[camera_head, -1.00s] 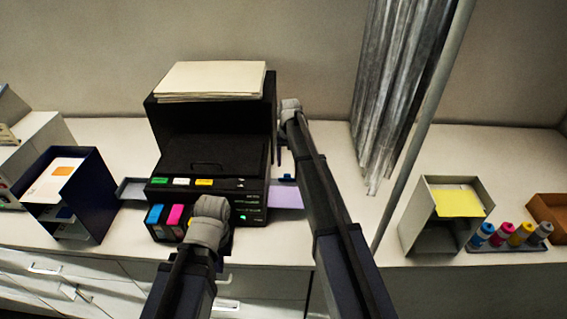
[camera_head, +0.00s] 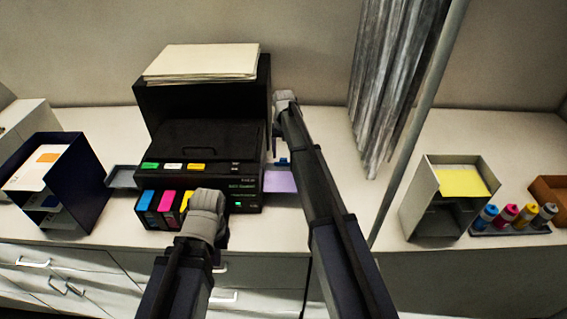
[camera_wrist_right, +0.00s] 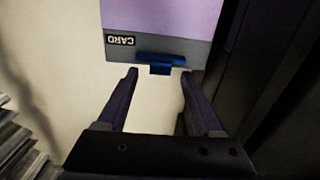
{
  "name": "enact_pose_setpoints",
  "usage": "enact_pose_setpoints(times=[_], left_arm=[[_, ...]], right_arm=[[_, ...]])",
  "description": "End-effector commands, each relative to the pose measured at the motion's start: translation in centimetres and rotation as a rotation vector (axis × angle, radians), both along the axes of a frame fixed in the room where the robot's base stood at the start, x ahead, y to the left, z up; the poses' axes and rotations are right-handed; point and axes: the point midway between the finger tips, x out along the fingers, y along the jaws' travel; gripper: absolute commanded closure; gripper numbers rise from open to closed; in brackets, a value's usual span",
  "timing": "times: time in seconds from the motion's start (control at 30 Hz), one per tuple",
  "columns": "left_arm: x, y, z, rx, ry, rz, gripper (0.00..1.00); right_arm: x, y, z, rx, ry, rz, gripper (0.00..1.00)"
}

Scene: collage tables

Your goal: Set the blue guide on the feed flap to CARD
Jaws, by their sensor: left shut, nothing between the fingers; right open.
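The feed flap (camera_wrist_right: 195,50) is a grey plate with a lilac sheet (camera_wrist_right: 165,15) on it. It juts from the right side of the black printer (camera_head: 205,150), where its lilac sheet also shows in the head view (camera_head: 280,182). The blue guide (camera_wrist_right: 160,63) sits at the flap's edge, right of the CARD label (camera_wrist_right: 120,41). It is small in the head view (camera_head: 283,161). My right gripper (camera_wrist_right: 158,72) is open, its fingertips on either side of the guide and just short of it; contact cannot be told. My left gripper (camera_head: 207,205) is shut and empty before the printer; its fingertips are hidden.
Coloured cartridges (camera_head: 160,207) stand at the printer's front left. A dark blue bin (camera_head: 80,185) is at left. A grey box (camera_head: 435,215) and several bottles (camera_head: 515,215) are at right. A pole (camera_head: 415,130) and grey hanging strips (camera_head: 395,85) rise right of my right arm.

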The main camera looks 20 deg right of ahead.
Motion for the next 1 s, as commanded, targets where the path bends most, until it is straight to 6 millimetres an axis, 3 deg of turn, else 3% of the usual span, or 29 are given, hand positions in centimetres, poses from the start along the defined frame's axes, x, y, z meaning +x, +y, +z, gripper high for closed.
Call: enact_pose_setpoints(times=[0.03, 0.13, 0.5, 1.0], left_arm=[[0.0, 0.0, -1.3, 0.0, 0.0, 0.001, 1.0], [0.0, 0.0, -2.0, 0.0, -0.001, 0.002, 1.0], [0.0, 0.0, -2.2, 0.0, -0.001, 0.003, 1.0], [0.0, 0.0, -2.2, 0.0, -0.001, 0.002, 1.0]], right_arm=[[0.0, 0.0, -1.3, 0.0, 0.0, 0.0, 0.32], [0.0, 0.0, -2.0, 0.0, 0.0, 0.0, 0.32], [0.0, 0.0, -2.2, 0.0, 0.0, 0.0, 0.32], [0.0, 0.0, -2.2, 0.0, 0.0, 0.0, 0.89]])
